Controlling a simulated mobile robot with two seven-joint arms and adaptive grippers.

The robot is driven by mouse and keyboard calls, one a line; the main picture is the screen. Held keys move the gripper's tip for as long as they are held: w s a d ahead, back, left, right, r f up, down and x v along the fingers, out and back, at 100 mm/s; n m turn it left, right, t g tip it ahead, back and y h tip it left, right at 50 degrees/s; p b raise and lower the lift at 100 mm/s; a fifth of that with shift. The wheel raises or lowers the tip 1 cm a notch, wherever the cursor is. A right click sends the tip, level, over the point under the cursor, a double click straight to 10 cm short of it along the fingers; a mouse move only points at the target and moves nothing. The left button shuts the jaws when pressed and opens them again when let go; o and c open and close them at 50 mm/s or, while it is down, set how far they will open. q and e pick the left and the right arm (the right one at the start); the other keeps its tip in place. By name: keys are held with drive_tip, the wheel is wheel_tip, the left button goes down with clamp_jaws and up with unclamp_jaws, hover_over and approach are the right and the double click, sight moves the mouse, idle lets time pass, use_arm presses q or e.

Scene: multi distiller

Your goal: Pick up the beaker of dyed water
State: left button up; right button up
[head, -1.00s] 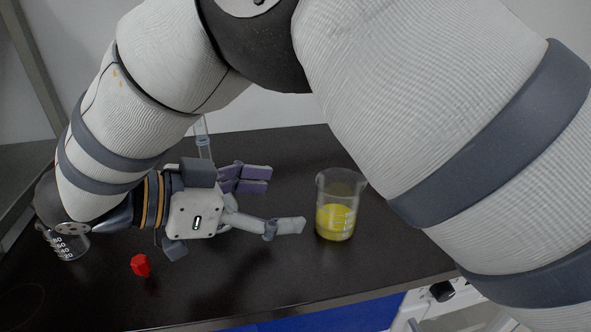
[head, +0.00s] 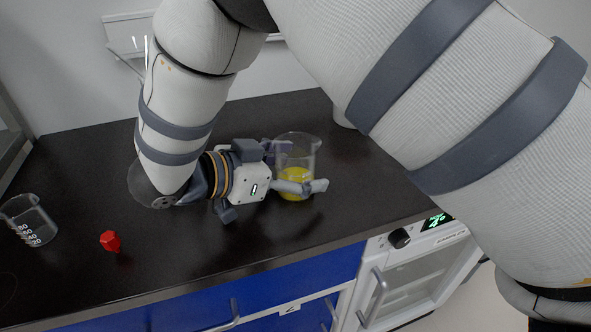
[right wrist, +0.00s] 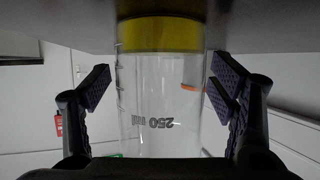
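The beaker of dyed water (head: 296,175) is clear glass with yellow liquid in its lower part. It stands upright on the dark bench top. My right gripper (head: 300,167) is low over the bench, with its fingers reaching to either side of the beaker. In the right wrist view the beaker (right wrist: 160,95) appears upside down, between the two spread finger pads of my right gripper (right wrist: 160,88). A visible gap lies between each pad and the glass. My left gripper is not in view.
An empty graduated beaker (head: 30,222) stands at the left of the bench, with a small red object (head: 110,241) nearby. A white appliance with a green display (head: 437,220) is below the right front edge. The bench front centre is clear.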

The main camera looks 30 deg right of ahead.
drive_tip(key=c, duration=1.2)
drive_tip(key=shift+r, duration=0.15)
